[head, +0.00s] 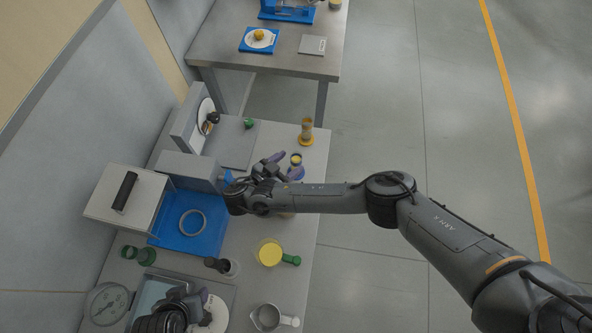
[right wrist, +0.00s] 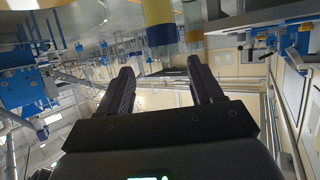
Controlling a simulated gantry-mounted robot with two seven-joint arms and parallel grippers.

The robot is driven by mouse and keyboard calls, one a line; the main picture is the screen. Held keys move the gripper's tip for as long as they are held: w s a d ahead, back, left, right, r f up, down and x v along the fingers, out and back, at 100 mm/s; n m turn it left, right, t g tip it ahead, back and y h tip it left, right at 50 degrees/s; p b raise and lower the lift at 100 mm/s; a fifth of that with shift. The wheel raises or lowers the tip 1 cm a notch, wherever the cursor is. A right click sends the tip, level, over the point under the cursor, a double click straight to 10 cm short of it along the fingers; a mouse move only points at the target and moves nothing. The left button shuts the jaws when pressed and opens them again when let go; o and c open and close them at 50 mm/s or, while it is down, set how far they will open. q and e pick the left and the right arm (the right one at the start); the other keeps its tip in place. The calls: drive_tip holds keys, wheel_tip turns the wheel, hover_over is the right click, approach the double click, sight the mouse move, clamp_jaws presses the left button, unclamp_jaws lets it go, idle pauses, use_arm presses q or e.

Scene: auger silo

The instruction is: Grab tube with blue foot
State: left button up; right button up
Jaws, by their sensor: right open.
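A tube with a blue foot (head: 295,173) stands near the right edge of the bench, with yellow showing at its top. My right gripper (head: 281,166) is open, its purple-tipped fingers reaching to the tube from the left. I cannot tell whether they touch it. In the right wrist view the two fingers (right wrist: 162,78) are spread apart, with nothing seen clamped between them. A blue-and-yellow piece (right wrist: 158,32) appears beyond them, probably the tube. My left gripper (head: 196,313) shows at the bottom left, over a tray; its opening is unclear.
An orange-footed tube (head: 306,132) stands behind. A blue tray (head: 205,245) holds a metal ring (head: 191,222), beside a white box (head: 125,200). A yellow dish (head: 269,252), a dark-footed tube (head: 222,265) and a metal cup (head: 267,317) sit nearer. The floor right of the bench is clear.

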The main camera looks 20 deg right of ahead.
sight(300, 154)
drive_tip(key=b+x, duration=0.1)
drive_tip(key=x, duration=0.1)
drive_tip(key=b+x, duration=0.2)
drive_tip(key=shift+w+a+f, duration=0.15)
drive_tip(key=shift+w, duration=0.15)
drive_tip(key=shift+w+d+f, duration=0.25)
drive_tip(key=shift+d+f, duration=0.05)
drive_tip(key=shift+d, duration=0.2)
clamp_jaws()
